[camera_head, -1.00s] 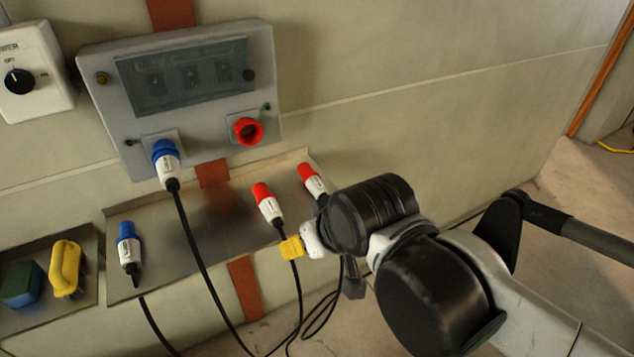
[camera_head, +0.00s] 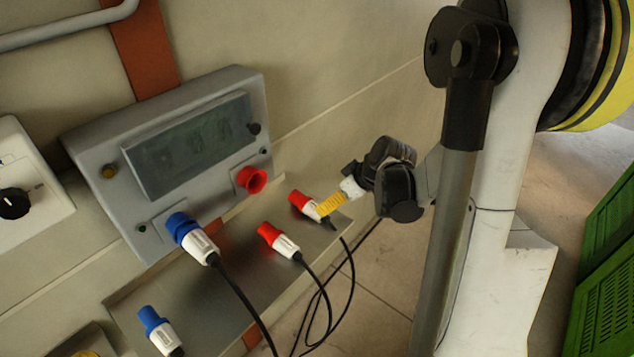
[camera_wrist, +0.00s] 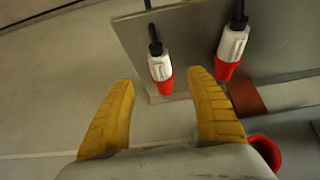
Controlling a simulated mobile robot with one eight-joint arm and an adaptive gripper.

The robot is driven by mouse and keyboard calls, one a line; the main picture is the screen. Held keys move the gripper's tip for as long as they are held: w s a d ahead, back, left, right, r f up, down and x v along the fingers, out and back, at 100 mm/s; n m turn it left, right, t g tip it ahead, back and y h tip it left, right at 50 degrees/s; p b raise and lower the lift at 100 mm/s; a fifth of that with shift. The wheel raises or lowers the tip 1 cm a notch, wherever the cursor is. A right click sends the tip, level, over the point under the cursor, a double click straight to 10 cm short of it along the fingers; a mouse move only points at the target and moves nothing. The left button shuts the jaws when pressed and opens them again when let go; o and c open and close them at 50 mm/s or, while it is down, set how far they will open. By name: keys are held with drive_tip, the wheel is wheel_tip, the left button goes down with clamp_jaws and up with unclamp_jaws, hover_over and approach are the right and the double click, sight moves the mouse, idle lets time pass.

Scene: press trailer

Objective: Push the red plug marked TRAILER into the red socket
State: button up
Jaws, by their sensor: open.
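Two red plugs with white bodies lie on the metal tray (camera_head: 225,290): the left one (camera_head: 279,242) and the right one (camera_head: 312,207). Their markings are too small to read. The red socket (camera_head: 252,180) is on the grey wall panel, empty; its rim shows low in the wrist view (camera_wrist: 266,152). My gripper (camera_head: 322,208) is open, its yellow fingers overlapping the right plug in the head view. In the wrist view, my gripper (camera_wrist: 160,77) has the right plug (camera_wrist: 160,72) between its fingertips in the picture; contact cannot be told. The left plug (camera_wrist: 233,45) is outside the fingers.
A blue plug (camera_head: 190,238) sits in the panel (camera_head: 110,160). Another blue plug (camera_head: 160,330) lies at the tray's left. Black cables (camera_head: 325,310) hang from the plugs over the tray's front. A white switch box (camera_head: 25,190) is at left, green crates (camera_head: 605,250) at right.

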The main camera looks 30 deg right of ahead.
sight(326, 216)
drive_tip(key=b+x, duration=0.7)
drive_tip(key=x, duration=0.4)
idle(0.3)
drive_tip(key=c, duration=1.4)
drive_tip(key=shift+s, duration=0.1)
drive_tip(key=shift+s+d+r+p, duration=0.3)
drive_tip(key=shift+s+r, duration=0.2)
drive_tip(key=shift+s, duration=0.25)
drive_tip(key=shift+s+d+r+p, duration=0.15)
drive_tip(key=shift+s+d+r, duration=0.15)
drive_tip(key=shift+s+r, duration=0.35)
drive_tip(key=shift+s+d+r+p, duration=0.25)
drive_tip(key=shift+s+d+r, duration=0.1)
drive_tip(key=shift+s, duration=0.5)
